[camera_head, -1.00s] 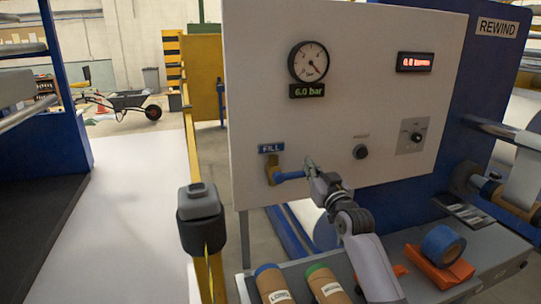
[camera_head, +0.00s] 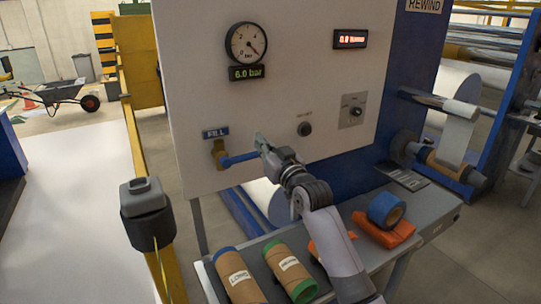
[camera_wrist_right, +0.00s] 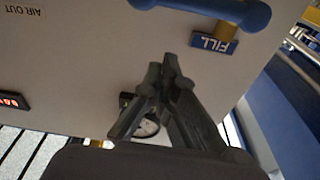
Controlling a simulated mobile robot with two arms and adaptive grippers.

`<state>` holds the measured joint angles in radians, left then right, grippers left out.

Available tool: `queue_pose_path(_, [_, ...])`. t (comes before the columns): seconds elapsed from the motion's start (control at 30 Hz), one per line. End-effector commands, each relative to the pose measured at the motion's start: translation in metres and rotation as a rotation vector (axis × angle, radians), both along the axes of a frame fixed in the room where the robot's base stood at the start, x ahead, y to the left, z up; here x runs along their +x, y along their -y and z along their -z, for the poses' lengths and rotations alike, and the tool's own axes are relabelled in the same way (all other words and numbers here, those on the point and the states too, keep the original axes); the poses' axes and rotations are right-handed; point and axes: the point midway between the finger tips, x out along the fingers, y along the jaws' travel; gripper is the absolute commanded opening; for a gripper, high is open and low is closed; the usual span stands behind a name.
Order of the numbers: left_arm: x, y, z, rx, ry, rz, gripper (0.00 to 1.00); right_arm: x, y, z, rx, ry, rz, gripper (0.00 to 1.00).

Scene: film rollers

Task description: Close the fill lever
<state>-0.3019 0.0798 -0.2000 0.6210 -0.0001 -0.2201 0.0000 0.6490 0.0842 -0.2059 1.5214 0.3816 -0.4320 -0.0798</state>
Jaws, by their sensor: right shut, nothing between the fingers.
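The fill lever (camera_head: 240,158) is a blue handle on a brass valve (camera_head: 219,154), under the blue FILL label (camera_head: 216,133) on the white panel. The handle lies nearly level and points right. My right gripper (camera_head: 261,141) is shut and empty, close to the handle's free end and slightly above it; I cannot tell whether they touch. In the right wrist view, the shut fingertips (camera_wrist_right: 163,68) are apart from the blue lever (camera_wrist_right: 215,9) in the picture, with the FILL label (camera_wrist_right: 213,40) beside it. My left gripper is not in view.
A pressure gauge (camera_head: 246,43) with a 6.0 bar display (camera_head: 246,73) is above the lever. Cardboard cores (camera_head: 240,276) and a blue tape roll (camera_head: 387,210) lie on the shelf below. A yellow post (camera_head: 137,135) stands left.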

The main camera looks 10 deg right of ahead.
Motion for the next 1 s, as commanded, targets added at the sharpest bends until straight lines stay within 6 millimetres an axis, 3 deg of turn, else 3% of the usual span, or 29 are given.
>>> queue_pose_path(0.1, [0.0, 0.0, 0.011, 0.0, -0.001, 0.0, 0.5, -0.021, 0.008, 0.007, -0.001, 0.0, 0.002, 0.0])
queue_pose_path(0.3, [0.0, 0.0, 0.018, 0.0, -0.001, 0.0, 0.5, -0.044, 0.015, 0.009, -0.001, 0.0, 0.001, 0.0])
queue_pose_path(0.8, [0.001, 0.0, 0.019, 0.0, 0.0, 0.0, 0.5, -0.053, 0.017, 0.009, -0.002, -0.003, 0.001, 0.0])
queue_pose_path(0.9, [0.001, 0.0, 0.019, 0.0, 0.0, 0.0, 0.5, -0.058, 0.017, 0.026, -0.013, -0.038, 0.002, 0.0])
queue_pose_path(1.0, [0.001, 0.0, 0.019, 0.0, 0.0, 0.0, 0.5, -0.075, 0.017, 0.069, -0.043, -0.133, 0.005, 0.0])
